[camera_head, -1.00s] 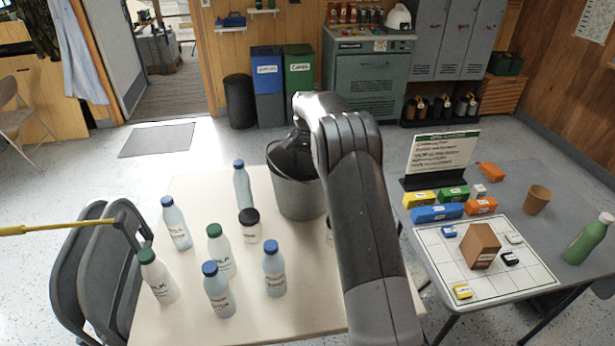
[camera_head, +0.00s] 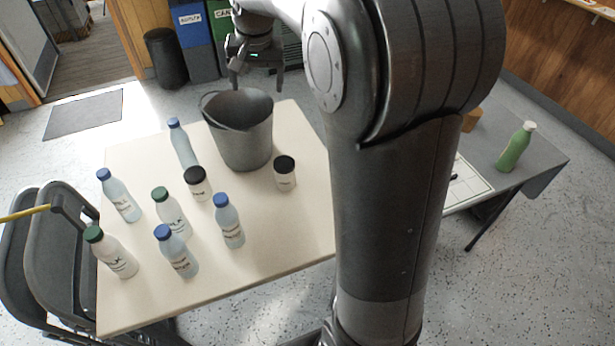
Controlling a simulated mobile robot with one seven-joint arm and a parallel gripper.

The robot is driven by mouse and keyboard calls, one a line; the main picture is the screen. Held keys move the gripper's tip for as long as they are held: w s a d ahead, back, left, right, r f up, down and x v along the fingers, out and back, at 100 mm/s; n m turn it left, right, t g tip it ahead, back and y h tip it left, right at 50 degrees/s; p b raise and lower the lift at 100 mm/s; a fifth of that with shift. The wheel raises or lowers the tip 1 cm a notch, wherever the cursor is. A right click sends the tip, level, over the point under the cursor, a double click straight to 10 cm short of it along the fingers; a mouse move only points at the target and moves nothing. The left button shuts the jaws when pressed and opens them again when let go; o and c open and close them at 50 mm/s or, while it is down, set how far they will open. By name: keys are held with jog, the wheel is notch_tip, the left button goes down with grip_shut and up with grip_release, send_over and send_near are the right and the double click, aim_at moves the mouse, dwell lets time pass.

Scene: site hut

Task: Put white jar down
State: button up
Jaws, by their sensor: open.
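Two white jars with black lids stand upright on the cream table. One jar (camera_head: 197,186) is among the bottles, and the other jar (camera_head: 285,175) is right of the grey bucket, apart from it. My gripper (camera_head: 256,82) is open with nothing visible between its fingers. It points down above the far rim of the bucket, higher in the picture than both jars and apart from them.
The grey bucket (camera_head: 244,145) stands on the cream table (camera_head: 270,225). Several capped bottles, including a blue-capped one (camera_head: 229,222), crowd the left side. The table's front right is clear. My arm hides much of the grey table (camera_head: 535,160).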

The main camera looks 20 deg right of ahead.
jog(key=s+f+n+t, duration=0.2)
jog(key=s+n+t, duration=0.1)
jog(key=s, duration=2.6)
jog(key=shift+s+n, duration=0.2)
jog(key=shift+n, duration=0.3)
jog(key=shift+o, duration=0.5)
